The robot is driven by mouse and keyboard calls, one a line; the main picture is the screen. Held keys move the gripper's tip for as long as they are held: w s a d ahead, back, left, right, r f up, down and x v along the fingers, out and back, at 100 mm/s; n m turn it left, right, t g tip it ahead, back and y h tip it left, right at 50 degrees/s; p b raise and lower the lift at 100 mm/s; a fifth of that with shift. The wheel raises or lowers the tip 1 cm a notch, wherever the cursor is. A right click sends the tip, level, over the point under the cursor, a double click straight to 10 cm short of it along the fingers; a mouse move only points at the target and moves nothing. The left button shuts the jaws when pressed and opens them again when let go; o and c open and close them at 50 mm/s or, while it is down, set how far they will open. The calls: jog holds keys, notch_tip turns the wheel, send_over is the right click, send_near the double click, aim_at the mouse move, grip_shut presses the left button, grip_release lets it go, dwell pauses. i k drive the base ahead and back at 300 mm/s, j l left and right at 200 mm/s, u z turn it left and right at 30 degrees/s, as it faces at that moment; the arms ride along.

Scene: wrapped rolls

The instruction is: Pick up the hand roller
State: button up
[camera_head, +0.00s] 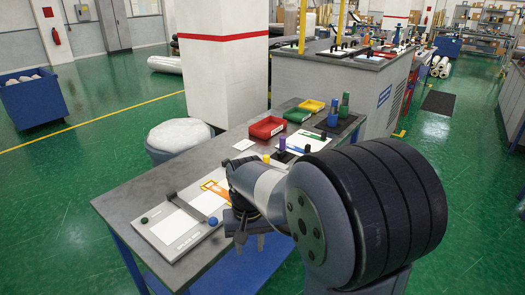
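I cannot pick out the hand roller for certain in the head view. A small orange-and-yellow item (215,187) lies on the grey workbench (135,197), partly covered by my arm. Small upright pieces, one purple (282,143) and one black (307,149), stand farther back on the bench. My gripper (250,240) hangs at the bench's near side, pointing down, mostly behind my own arm. Its fingers are dark and small, and their gap and anything between them cannot be made out.
A flat grey board (158,234) with white sheets lies at the bench's front left. Red (267,127), green and yellow bins stand at the back. Blue and green bottles (333,115) are beside them. A white pillar (225,80) and a covered round bin (180,135) stand behind.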

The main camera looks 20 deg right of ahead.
aim_at(282, 152)
jog(key=i+l+u, duration=0.45)
jog(key=l, duration=0.15)
jog(key=l+u, duration=0.2)
jog(key=i+l+u, duration=0.2)
jog(key=l, duration=0.25)
jog(key=i+l, duration=0.1)
jog(key=l, duration=0.45)
jog(key=i+l, duration=0.15)
jog(key=l, duration=0.35)
jog(key=i+l+u, duration=0.1)
jog(key=l, duration=0.45)
jog(key=i+l, duration=0.1)
jog(key=l, duration=0.4)
jog(key=i+l, duration=0.1)
jog(key=l, duration=0.45)
jog(key=i+u, duration=0.05)
